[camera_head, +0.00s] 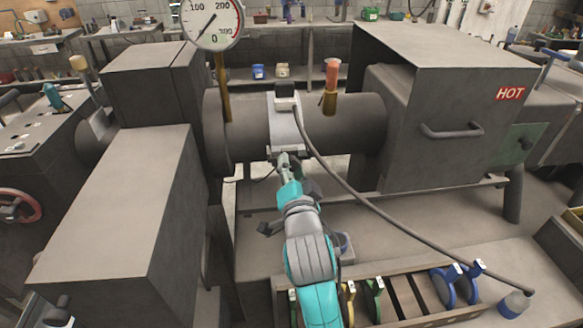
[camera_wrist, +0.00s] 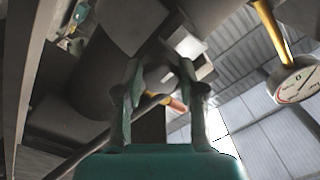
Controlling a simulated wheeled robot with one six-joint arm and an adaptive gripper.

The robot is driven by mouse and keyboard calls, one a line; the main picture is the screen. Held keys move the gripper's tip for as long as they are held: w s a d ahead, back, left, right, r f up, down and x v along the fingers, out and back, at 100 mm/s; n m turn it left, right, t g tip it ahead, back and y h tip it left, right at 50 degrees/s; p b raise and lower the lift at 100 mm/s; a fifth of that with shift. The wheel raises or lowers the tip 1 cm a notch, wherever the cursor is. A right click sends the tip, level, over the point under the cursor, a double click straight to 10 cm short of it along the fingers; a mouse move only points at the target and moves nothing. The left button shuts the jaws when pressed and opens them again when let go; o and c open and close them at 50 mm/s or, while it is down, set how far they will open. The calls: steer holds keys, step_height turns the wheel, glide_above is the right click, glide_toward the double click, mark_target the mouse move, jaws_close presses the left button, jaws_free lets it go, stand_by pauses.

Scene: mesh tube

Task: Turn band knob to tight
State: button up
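The dark horizontal tube (camera_head: 350,125) carries a pale metal band (camera_head: 287,130) around its middle, with a black-topped block on the band's top. My gripper (camera_head: 287,165) is at the band's lower front, pointing toward it. In the wrist view, the two fingers of my gripper (camera_wrist: 159,82) stand apart, one on each side of a small grey knob (camera_wrist: 159,74). I see no clear contact between the fingers and the knob. The knob's setting cannot be read, and in the head view my gripper hides it.
A dial gauge (camera_head: 212,20) stands above the tube's left part. A red-topped glass piece (camera_head: 332,80) stands on the tube right of the band. A cable (camera_head: 365,195) runs down to the right. A dark housing marked HOT (camera_head: 460,100) is at right. A rack (camera_head: 405,295) lies below.

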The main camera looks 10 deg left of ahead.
steer(key=shift+o, duration=1.3)
steer(key=shift+s, duration=0.1)
steer(key=v, duration=1.2)
